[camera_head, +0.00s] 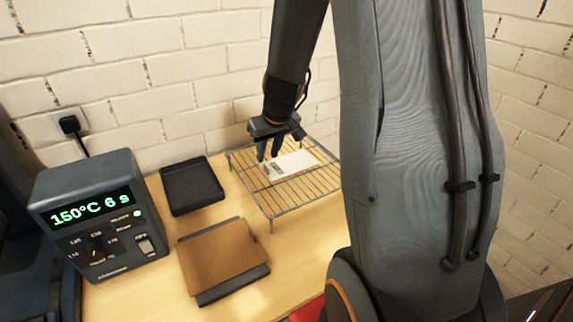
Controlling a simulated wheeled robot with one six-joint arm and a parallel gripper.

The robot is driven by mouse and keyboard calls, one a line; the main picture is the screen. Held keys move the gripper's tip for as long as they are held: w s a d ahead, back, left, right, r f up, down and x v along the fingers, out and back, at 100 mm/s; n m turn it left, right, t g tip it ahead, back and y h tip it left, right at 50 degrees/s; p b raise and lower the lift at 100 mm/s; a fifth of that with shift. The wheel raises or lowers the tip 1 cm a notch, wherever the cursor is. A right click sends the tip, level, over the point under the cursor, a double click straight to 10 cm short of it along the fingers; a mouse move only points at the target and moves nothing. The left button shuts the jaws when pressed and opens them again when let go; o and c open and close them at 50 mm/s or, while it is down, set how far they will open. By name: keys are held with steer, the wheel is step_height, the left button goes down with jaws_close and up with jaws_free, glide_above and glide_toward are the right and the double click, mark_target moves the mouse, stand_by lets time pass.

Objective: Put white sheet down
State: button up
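The white sheet (294,163) is at the wire rack (322,184), flat, with a small grey printed patch at its left end. From this angle I cannot tell whether it rests on the wires or is held just above them. My gripper (269,156) points down at the sheet's upper left end, over the rack's back left part. Its dark fingers overlap the sheet's edge in the picture. Whether they are closed on the sheet or apart from it is not clear.
A control box (93,217) reading 150°C 6 s stands at the left. A black tray (191,186) and a brown pad on a dark base (221,254) lie between it and the rack. A brick wall (190,70) closes off the back.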

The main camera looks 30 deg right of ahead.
mark_target(265, 164)
steer(key=x, duration=0.5)
steer(key=shift+s+f+b, duration=0.1)
steer(key=shift+s+b, duration=0.05)
steer(key=shift+b, duration=0.15)
jaws_close()
